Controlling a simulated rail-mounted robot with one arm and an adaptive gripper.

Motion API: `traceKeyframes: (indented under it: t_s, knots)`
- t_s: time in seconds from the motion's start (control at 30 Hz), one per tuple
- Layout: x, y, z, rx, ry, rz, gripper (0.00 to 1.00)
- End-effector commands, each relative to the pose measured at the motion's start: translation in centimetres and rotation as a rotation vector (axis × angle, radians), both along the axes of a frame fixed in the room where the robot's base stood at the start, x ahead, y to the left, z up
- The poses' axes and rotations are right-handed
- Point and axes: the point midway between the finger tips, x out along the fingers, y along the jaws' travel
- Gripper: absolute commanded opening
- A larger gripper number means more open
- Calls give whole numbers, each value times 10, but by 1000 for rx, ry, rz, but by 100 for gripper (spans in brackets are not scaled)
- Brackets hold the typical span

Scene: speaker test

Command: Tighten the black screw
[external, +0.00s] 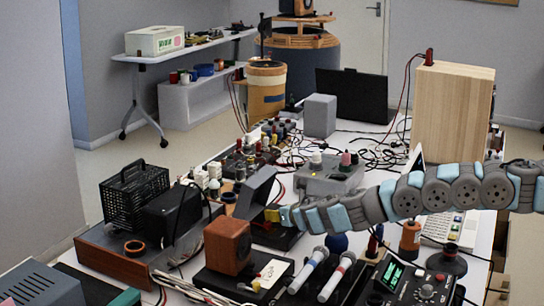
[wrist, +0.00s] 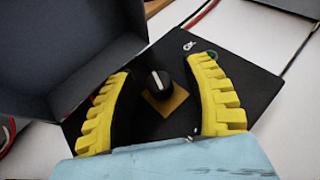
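The black screw (wrist: 157,86) looks like a round black knob with a white mark on top. It stands on a small brown-gold square plate (wrist: 167,101) on a flat black panel (wrist: 235,75). My gripper (wrist: 163,66) is open in the wrist view, with one yellow ribbed finger on each side of the screw. Both fingers look apart from it, with nothing held. In the external view my gripper (external: 272,214) reaches in from the right, low over the bench beside a dark upright panel (external: 255,191). The screw cannot be made out there.
A dark raised panel (wrist: 65,50) stands close at the upper left in the wrist view. On the crowded bench, a brown wooden speaker box (external: 227,245), two microphones (external: 322,272) and a grey device (external: 330,178) stand near my gripper. Loose cables lie around.

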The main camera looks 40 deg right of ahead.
Motion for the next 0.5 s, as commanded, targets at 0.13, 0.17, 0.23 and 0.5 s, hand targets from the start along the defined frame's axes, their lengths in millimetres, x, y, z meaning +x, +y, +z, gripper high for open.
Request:
traceKeyframes:
  t_s: [0.13, 0.17, 0.23, 0.5]
  knots:
    - [0, 0, 1, 0, -1, 0, 51]
    - [0, 0, 1, 0, -1, 0, 51]
    - [0, 0, 1, 0, -1, 1, 51]
    - [-1, 0, 5, -4, -5, -2, 51]
